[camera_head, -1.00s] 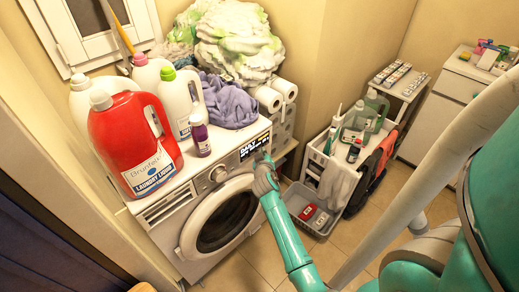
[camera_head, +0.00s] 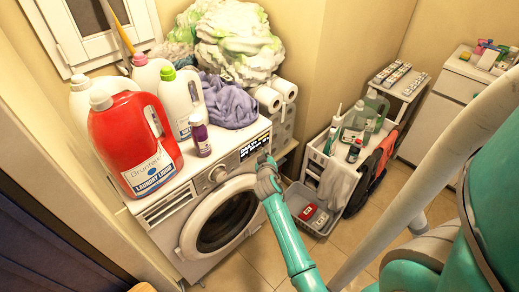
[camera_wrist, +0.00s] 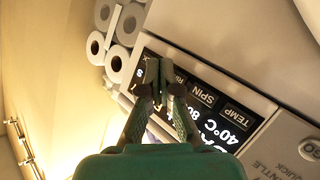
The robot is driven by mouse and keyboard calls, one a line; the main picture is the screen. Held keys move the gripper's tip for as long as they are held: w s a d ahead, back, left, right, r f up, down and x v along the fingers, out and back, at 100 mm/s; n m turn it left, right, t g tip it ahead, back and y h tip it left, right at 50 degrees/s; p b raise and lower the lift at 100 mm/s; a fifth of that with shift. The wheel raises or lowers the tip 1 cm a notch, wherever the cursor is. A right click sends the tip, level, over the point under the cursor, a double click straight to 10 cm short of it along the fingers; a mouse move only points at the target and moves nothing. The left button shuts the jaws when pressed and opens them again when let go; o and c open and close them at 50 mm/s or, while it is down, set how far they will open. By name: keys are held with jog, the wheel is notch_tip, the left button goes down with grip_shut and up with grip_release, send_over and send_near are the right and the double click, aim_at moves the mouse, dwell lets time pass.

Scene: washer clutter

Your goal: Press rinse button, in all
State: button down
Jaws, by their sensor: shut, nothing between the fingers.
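The white washing machine (camera_head: 165,225) stands against the wall, with a black control panel (camera_head: 255,146) at its upper right front. In the wrist view the panel (camera_wrist: 262,108) shows the labels TEMP, SPIN and a partly covered label starting "RI" (camera_wrist: 180,79), with lit text such as 40°C below them. My gripper (camera_head: 264,160) is at the right part of the panel. In the wrist view its fingertips (camera_wrist: 157,78) are shut and empty, over the panel just left of the "RI" label. They hide part of the panel. I cannot tell whether they touch it.
A red detergent bottle (camera_head: 134,150), white bottles, a small purple bottle (camera_head: 200,138) and purple cloth (camera_head: 228,104) crowd the washer top. Paper rolls (camera_head: 268,97) stand behind its right end. A trolley (camera_head: 338,160) and grey basket (camera_head: 312,212) are to the right.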

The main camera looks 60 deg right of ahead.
jog(key=s, duration=0.2)
jog(key=s+a, duration=0.1)
jog(key=s, duration=0.2)
jog(key=shift+a, duration=0.1)
dwell(0.4)
dwell(0.8)
jog(key=s+a+f+n+t+y, duration=0.1)
jog(key=s+a+n+t+y, duration=0.3)
jog(key=a, duration=1.1)
jog(key=s+a+f+t+y, duration=0.15)
jog(key=s+a, duration=0.45)
jog(key=a, duration=0.9)
jog(key=s+a+r+n+y, duration=0.1)
jog(key=s+a+r+y, duration=0.2)
jog(key=s+a+r, duration=0.4)
jog(key=s+a+r+t+y, duration=0.1)
jog(key=s+a+r+y, duration=0.2)
jog(key=s+a+r, duration=0.3)
jog(key=s+r, duration=0.2)
jog(key=s, duration=0.3)
jog(key=shift+s+a+r+n+y, duration=0.25)
jog(key=shift+a+n+y, duration=0.1)
jog(key=shift+n, duration=0.05)
